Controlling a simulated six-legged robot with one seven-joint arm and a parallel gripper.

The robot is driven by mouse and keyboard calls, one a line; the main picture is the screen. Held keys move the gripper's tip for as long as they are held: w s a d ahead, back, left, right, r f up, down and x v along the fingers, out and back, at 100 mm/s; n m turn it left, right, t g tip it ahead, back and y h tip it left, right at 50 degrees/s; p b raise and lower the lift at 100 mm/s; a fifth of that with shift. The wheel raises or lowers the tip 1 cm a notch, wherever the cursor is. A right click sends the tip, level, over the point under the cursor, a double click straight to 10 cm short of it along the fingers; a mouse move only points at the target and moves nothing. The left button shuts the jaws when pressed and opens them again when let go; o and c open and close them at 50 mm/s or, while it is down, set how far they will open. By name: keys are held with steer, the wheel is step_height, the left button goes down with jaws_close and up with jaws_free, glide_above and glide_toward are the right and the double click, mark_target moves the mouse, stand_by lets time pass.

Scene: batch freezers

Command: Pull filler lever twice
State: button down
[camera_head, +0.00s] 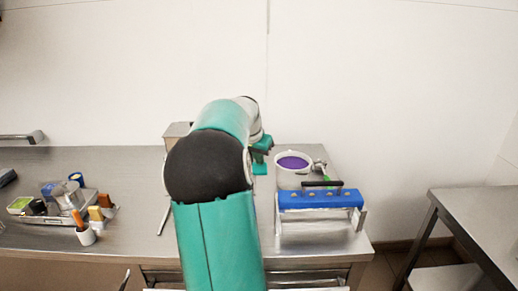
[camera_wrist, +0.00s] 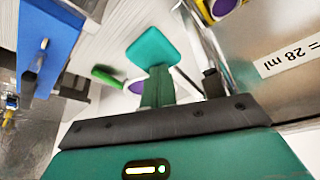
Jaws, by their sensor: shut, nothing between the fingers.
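The filler stands on the steel counter right of my arm, with a blue front block (camera_head: 318,199) and a white tub of purple content (camera_head: 293,162). A small green handle (camera_head: 327,181), likely the filler lever, shows beside the tub. In the wrist view a green handle (camera_wrist: 107,77) lies just left of my fingers, apart from them. My teal gripper (camera_head: 262,155) is left of the tub; in the wrist view its fingers (camera_wrist: 152,62) are together and empty. The lever's base is hidden.
A tray (camera_head: 50,208) of small items and a white cup (camera_head: 86,236) stand at the left. A separate steel table (camera_head: 482,215) stands right.

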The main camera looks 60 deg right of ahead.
steer(key=shift+r, duration=3.4)
step_height(320, 180, up, 5)
